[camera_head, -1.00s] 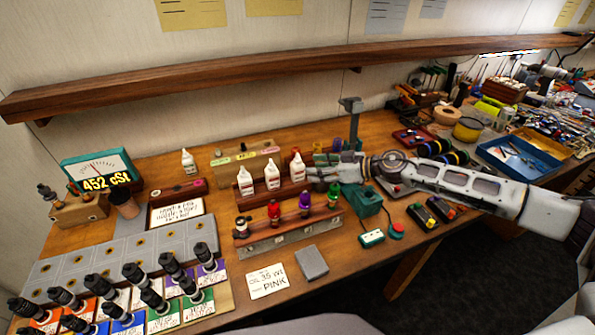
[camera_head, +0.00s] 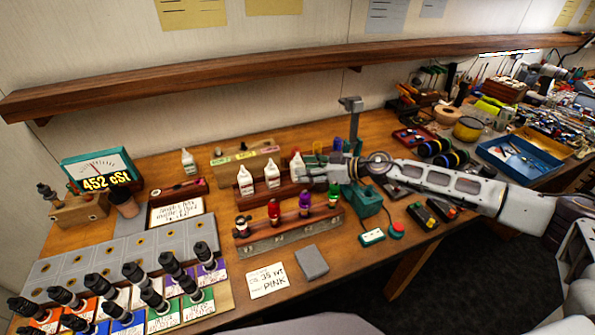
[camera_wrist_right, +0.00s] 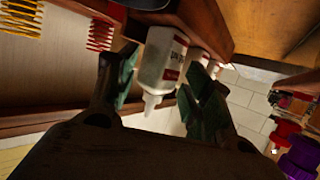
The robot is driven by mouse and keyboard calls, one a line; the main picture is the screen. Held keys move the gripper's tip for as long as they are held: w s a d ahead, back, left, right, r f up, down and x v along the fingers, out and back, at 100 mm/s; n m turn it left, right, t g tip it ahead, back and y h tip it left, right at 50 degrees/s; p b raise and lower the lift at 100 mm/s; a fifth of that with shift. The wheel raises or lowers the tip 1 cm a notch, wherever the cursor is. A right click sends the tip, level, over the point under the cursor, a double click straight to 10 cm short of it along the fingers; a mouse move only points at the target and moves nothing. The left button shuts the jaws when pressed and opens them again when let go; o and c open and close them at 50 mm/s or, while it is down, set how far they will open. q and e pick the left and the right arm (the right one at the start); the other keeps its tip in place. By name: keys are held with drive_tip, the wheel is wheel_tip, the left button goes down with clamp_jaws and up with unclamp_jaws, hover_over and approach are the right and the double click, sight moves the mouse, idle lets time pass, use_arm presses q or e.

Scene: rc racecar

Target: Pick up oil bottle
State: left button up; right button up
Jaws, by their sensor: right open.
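Three white oil bottles with red-marked labels stand upright in a wooden rack: the left one (camera_head: 245,181), the middle one (camera_head: 272,174) and the right one (camera_head: 296,162). My right gripper (camera_head: 308,174) is open at the right bottle, coming from the right. In the right wrist view, a white bottle (camera_wrist_right: 161,62) with a label and nozzle shows between the open fingers of the gripper (camera_wrist_right: 155,90). I cannot tell whether a finger touches it. Another white bottle is partly hidden behind it. My left gripper is not in view.
A single white bottle (camera_head: 188,162) stands farther left. A teal machine (camera_head: 366,200) sits under my right forearm. A note reading PINK (camera_head: 267,281) lies beside a grey block (camera_head: 311,262).

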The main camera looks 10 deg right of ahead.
drive_tip(key=shift+x, duration=1.25)
drive_tip(key=c, duration=0.7)
